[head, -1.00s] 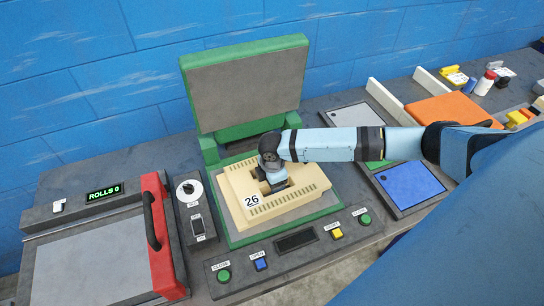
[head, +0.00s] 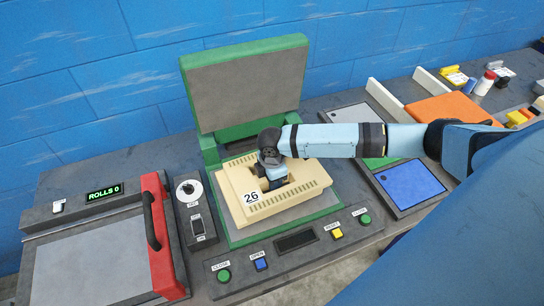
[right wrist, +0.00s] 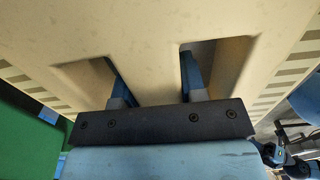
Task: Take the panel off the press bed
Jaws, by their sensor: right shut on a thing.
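A cream panel (head: 300,203) marked 26, with slots along its sides, is at the press bed (head: 242,238). The bed is grey with a green frame, and its green-edged lid (head: 246,85) stands open behind. My right gripper (head: 272,184) is over the panel's middle. In the right wrist view its fingers (right wrist: 157,85) reach into two openings of the panel (right wrist: 150,40) and are shut on the bar between them. The panel sits slightly above the bed in the head view; the exact gap is hard to tell. My left gripper is not in view.
A button console (head: 293,241) runs along the front of the press. A machine with a red bar (head: 161,235) stands at left. At right lie a blue plate (head: 410,184), a green plate and an orange block (head: 452,107). A blue wall is behind.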

